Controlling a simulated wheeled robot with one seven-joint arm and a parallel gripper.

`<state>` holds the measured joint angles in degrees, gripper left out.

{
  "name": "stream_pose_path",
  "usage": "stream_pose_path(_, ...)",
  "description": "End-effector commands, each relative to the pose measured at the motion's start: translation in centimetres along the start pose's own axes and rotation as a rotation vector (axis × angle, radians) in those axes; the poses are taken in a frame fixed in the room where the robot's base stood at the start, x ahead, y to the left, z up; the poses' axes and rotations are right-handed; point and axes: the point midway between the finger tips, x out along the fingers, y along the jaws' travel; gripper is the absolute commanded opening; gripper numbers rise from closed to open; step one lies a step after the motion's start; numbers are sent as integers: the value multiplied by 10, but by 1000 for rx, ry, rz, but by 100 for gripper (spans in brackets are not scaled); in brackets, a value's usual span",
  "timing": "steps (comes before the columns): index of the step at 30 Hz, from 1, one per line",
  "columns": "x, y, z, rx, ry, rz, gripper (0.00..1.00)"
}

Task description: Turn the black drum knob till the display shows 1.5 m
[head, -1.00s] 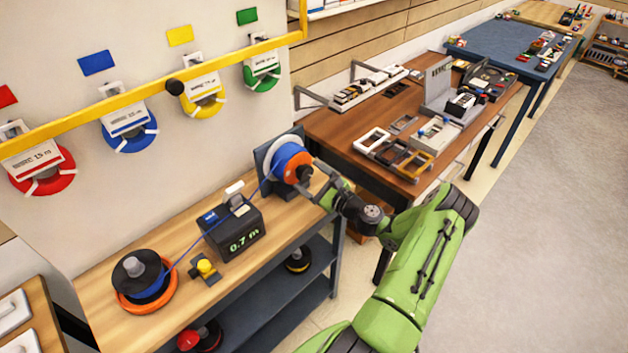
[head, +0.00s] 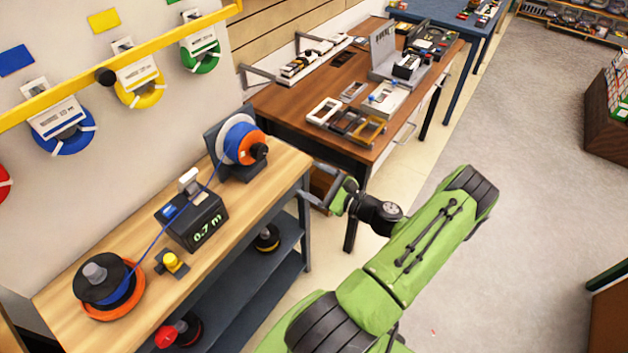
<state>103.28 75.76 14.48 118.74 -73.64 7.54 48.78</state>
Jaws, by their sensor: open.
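The drum (head: 239,134) stands upright at the back right of the wooden bench, with blue wire wound on it and an orange face. The black knob (head: 259,151) sticks out from that face. The display (head: 207,228) on the dark meter box reads 0.7 m in green. My gripper (head: 308,182) is open and empty, to the right of the knob and clear of it, just beyond the bench's right end.
A blue wire (head: 152,244) runs from the drum through the meter to a black and orange spool (head: 108,286). A yellow-topped device (head: 171,262) stands in front of the meter. A brown table (head: 285,104) with frames and boxes stands behind my gripper. Open floor lies right.

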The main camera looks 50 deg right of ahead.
Motion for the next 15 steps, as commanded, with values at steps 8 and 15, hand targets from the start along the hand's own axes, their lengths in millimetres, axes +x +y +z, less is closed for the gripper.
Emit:
stream_pose_path(8, 1, -1, -2, -440, 1, 0, 78)
stream_pose_path(15, 4, -4, 2, -1411, 0, 1, 78)
